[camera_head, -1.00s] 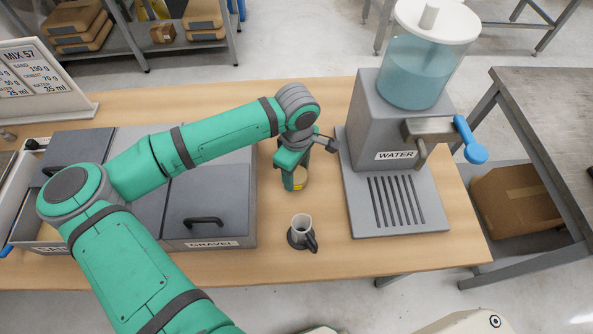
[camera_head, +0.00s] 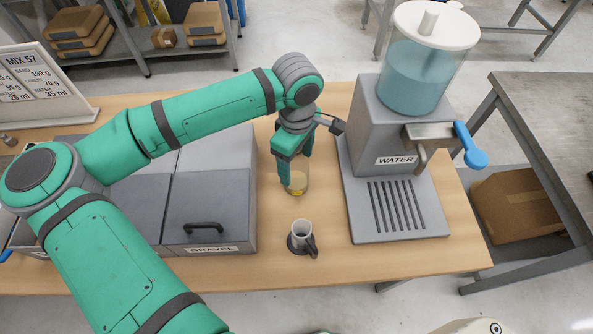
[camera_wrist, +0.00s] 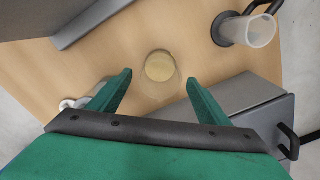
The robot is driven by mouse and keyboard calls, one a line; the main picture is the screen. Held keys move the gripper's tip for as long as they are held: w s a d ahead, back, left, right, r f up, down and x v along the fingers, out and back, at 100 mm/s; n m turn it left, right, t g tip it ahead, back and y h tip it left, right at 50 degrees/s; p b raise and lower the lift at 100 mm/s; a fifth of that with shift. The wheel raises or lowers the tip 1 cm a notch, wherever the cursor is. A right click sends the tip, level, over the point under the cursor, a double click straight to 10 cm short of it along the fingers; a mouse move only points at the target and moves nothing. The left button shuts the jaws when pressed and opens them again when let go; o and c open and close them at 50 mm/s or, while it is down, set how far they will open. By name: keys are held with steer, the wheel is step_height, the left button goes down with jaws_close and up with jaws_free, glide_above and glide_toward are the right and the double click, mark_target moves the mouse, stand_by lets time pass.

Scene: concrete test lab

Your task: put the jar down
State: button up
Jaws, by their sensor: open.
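The jar (camera_head: 298,183) is clear with a yellowish layer at its bottom. It stands upright on the wooden table (camera_head: 337,262), between the gravel bin and the water dispenser. In the wrist view the jar (camera_wrist: 159,66) shows from above, beyond and between the fingertips. My gripper (camera_head: 294,178) is open, pointing down, with its fingers at the jar in the head view. In the wrist view the fingers (camera_wrist: 159,78) are spread wide and hold nothing. The fingers and arm hide part of the jar's upper side in the head view.
A small cup with a dark handle (camera_head: 301,232) stands in front of the jar. The water dispenser (camera_head: 390,150) with a blue lever stands to the right. Lidded bins, including the gravel bin (camera_head: 208,212), stand to the left. Bare table lies around the jar.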

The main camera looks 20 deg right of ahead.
steer(key=shift+r, duration=2.2)
